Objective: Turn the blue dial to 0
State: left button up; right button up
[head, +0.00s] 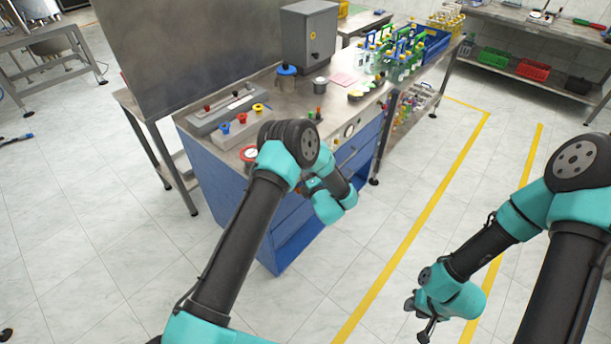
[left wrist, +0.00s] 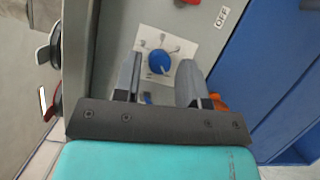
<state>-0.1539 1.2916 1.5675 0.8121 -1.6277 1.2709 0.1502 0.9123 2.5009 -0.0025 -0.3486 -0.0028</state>
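The blue dial (left wrist: 159,62) sits on a white plate (left wrist: 184,45) with dark marks, on a grey panel. A light pointer line shows on the dial, but I cannot read its number. My left gripper (left wrist: 158,72) is open, with one finger on each side of the dial; I cannot tell if either touches it. In the head view my left forearm hides the dial, and the left fingers are hardly visible by the cabinet front. My right gripper (head: 424,318) hangs over the floor at lower right, away from the cabinet; its finger opening is unclear.
An orange part (left wrist: 218,103) is beside the right finger. Floor in front is clear.

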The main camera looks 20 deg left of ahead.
pick_arm(q)
jog(key=shift+o, duration=0.7)
jog(key=shift+d, duration=0.1)
jog(key=v, duration=1.7)
jog(key=shift+s, duration=0.15)
